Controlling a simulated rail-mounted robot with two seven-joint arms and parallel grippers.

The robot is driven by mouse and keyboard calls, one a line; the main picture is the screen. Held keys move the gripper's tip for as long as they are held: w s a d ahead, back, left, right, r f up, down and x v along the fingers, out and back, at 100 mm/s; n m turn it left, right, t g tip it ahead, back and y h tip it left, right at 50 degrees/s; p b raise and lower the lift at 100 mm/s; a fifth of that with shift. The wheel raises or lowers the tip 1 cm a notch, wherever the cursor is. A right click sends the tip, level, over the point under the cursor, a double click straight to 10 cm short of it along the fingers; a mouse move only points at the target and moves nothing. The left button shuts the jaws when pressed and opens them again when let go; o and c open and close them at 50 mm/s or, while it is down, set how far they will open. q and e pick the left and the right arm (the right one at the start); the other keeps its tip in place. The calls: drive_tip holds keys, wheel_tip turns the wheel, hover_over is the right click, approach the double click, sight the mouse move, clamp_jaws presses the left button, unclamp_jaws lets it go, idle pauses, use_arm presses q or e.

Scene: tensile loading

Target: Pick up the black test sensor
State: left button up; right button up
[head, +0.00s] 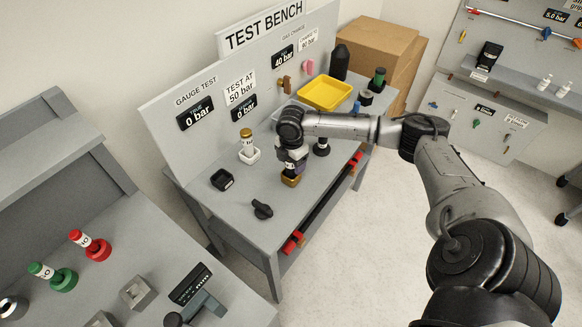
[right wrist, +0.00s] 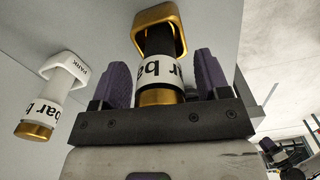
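The black test sensor (right wrist: 160,68), with a white "bar" label and a gold end, stands in a gold square holder (right wrist: 158,25) in the right wrist view. My right gripper (right wrist: 160,82) has its two purple fingers on either side of the sensor, with narrow gaps showing. In the head view my right gripper (head: 291,163) points down over the gold holder (head: 290,180) on the test bench and mostly hides the sensor. My left gripper is not in view.
A white-labelled, gold-ended sensor (head: 247,140) stands in a white holder (head: 249,156) to the left. Another dark sensor (head: 322,145) stands to the right. A yellow bin (head: 325,93) is behind.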

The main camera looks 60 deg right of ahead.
drive_tip(key=c, duration=1)
drive_tip(key=shift+r, duration=0.1)
